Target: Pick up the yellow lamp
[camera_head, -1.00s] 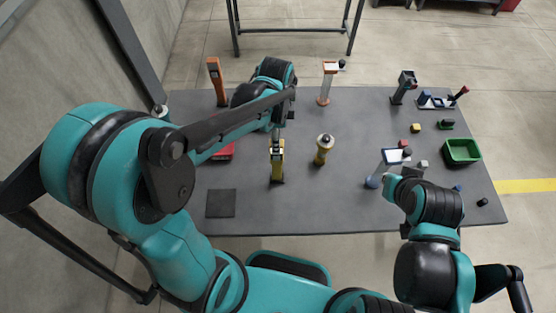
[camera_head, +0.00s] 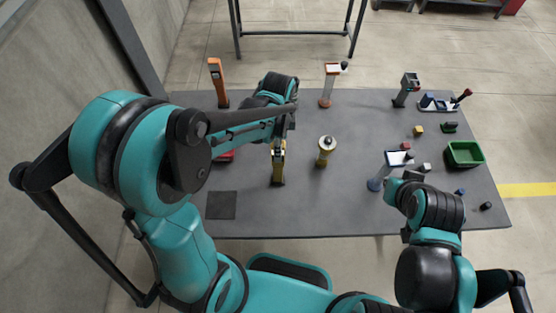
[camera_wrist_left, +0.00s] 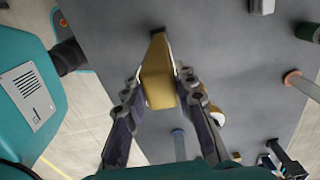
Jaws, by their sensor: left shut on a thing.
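The yellow lamp (camera_head: 278,170) stands upright on the grey table, left of its middle. My left gripper (camera_head: 278,143) is above it and shut on its upper part, which the wrist and fingers partly hide. In the left wrist view the yellow lamp (camera_wrist_left: 158,82) shows between the two dark fingers of my left gripper (camera_wrist_left: 161,88), one on each side. My right gripper (camera_head: 411,175) is over the table's right part, mostly hidden by its own arm; its jaws cannot be made out.
A yellow post with a round top (camera_head: 325,152) stands close to the right of the lamp. An orange upright tool (camera_head: 217,82) stands at the back left. A green bin (camera_head: 464,154) and several small blocks lie at the right. A dark square mat (camera_head: 221,205) lies front left.

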